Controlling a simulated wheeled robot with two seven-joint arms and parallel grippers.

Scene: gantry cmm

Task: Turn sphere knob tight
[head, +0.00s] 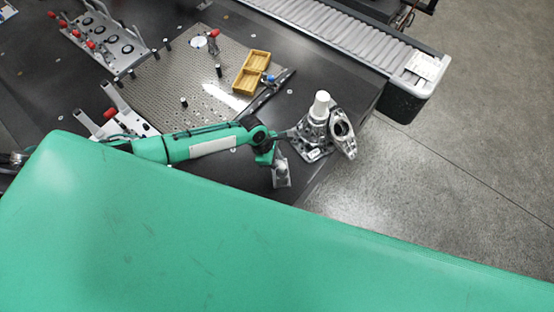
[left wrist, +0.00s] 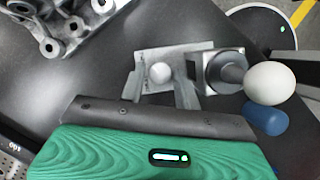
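In the left wrist view, a small round pale knob (left wrist: 160,74) shows between the fingers of my left gripper (left wrist: 161,92). The fingers stand apart, with what looks like a narrow gap on each side of the knob. To the right are a square grey block (left wrist: 220,70) with a stem and a white ball (left wrist: 270,83). In the head view, my left gripper (head: 270,156) is by a small grey metal fixture (head: 281,178) near the table's front edge. The knob itself is too small to make out there. My right gripper is out of view.
A metal casting (head: 344,138) and a white cylinder (head: 320,105) stand just right of my left gripper. A yellow tray (head: 246,82) lies on the perforated plate (head: 160,88). A conveyor (head: 340,35) runs behind. My green body hides the foreground.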

